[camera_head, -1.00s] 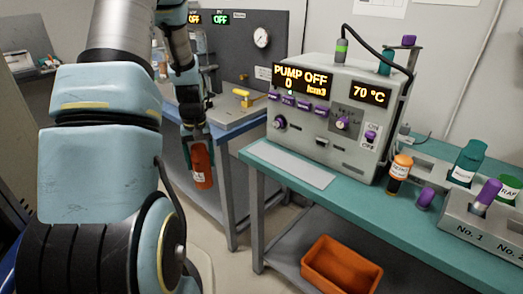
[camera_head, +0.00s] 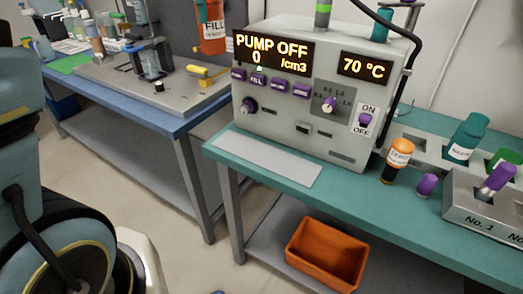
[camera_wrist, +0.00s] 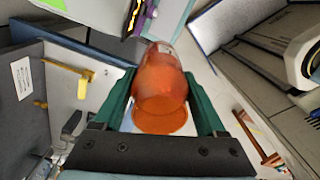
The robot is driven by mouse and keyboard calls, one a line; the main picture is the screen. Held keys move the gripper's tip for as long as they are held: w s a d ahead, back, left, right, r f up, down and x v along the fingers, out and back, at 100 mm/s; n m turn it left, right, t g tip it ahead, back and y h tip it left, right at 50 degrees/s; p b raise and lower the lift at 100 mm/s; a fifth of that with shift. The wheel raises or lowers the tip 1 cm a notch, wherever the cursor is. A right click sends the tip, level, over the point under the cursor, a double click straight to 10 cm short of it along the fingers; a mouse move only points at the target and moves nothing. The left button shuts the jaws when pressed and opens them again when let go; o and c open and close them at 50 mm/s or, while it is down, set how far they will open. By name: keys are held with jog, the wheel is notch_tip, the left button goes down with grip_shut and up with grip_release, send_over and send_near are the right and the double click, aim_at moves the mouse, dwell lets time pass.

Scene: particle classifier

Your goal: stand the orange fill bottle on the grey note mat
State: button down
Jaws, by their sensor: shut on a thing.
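The orange fill bottle (camera_head: 211,28), with a white FILL label, hangs at the top edge of the head view, up and left of the grey note mat and apart from it. Its top is cut off. In the wrist view the bottle (camera_wrist: 162,85) sits between the green fingers of my gripper (camera_wrist: 160,92), which are shut on it. My gripper is out of the head view. The grey note mat (camera_head: 266,159) lies flat and bare on the left end of the teal bench, in front of the pump box.
The pump box (camera_head: 300,125) stands behind the mat. Right of it on the teal bench (camera_head: 345,190) are an orange-capped bottle (camera_head: 398,160), a purple-topped piece (camera_head: 427,184) and a teal bottle (camera_head: 467,140). An orange bin (camera_head: 325,255) is on the lower shelf. A blue bench (camera_head: 150,118) stands left.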

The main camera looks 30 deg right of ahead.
jog(key=shift+s+d+r+n, duration=0.15)
jog(key=shift+s+d+r, duration=0.1)
jog(key=shift+s+r, duration=0.35)
jog(key=shift+s+d+r+n, duration=0.15)
jog(key=shift+s+d+r, duration=0.1)
jog(key=shift+s+r, duration=0.3)
notch_tip(320, 180, down, 27)
jog(key=p, duration=0.3)
jog(key=shift+f, duration=0.2)
jog(key=shift+s+d+f, duration=0.1)
jog(key=shift+c, duration=1.1)
grip_release()
